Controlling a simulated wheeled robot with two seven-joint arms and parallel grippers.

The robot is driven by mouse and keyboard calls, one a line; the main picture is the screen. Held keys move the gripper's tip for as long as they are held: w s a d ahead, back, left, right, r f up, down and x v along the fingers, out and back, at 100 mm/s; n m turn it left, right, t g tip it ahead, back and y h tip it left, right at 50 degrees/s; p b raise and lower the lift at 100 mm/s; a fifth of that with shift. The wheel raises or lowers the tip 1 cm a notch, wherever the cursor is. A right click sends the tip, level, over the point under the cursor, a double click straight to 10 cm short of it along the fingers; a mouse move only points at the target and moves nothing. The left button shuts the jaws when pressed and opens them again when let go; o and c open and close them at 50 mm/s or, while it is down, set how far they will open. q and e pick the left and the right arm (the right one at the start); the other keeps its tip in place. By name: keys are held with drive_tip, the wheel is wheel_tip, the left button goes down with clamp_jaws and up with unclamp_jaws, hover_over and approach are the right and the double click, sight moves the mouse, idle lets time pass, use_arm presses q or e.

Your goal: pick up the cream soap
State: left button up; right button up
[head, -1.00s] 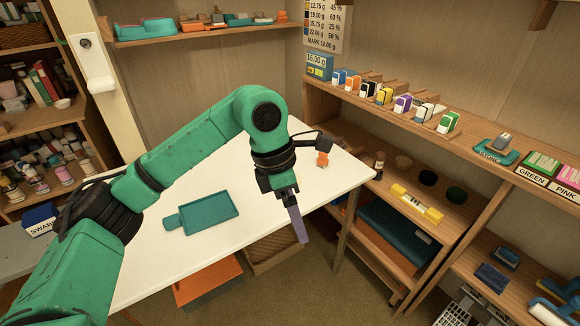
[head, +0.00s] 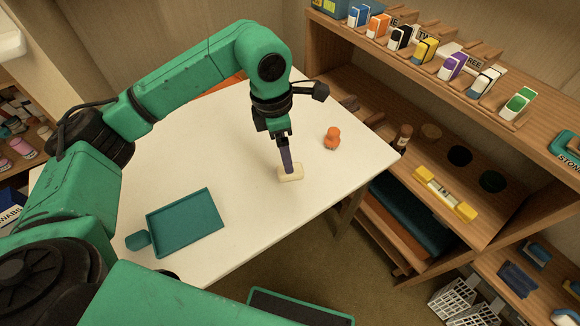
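The cream soap (head: 291,175) is a small pale block lying on the white table (head: 250,228), near its right side. My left gripper (head: 287,165) points down at the soap. Its purple-grey finger reaches the soap's top and far edge in the picture and hides a little of it. I see the fingers nearly edge-on, so I cannot tell their gap or whether they touch the soap. My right gripper is not in view.
An orange figure-like object (head: 332,138) stands right of the soap. A teal tray (head: 186,222) lies at the table's front left. A wooden shelf (head: 440,85) with several coloured boxes stands at right, and a yellow level (head: 444,194) lies on its lower board.

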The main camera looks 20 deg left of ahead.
use_arm(q)
drive_tip(key=f, duration=0.4)
drive_tip(key=w+f, duration=0.1)
drive_tip(key=f, duration=0.2)
drive_tip(key=shift+d+p, duration=0.35)
drive_tip(key=shift+w+f, duration=0.15)
drive_tip(key=shift+f, duration=0.25)
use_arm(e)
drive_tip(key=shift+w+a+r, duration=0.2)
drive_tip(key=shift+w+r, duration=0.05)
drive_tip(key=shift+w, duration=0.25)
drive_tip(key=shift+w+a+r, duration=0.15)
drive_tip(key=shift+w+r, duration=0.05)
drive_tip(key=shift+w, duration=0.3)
use_arm(q)
drive_tip(key=c, duration=0.6)
clamp_jaws()
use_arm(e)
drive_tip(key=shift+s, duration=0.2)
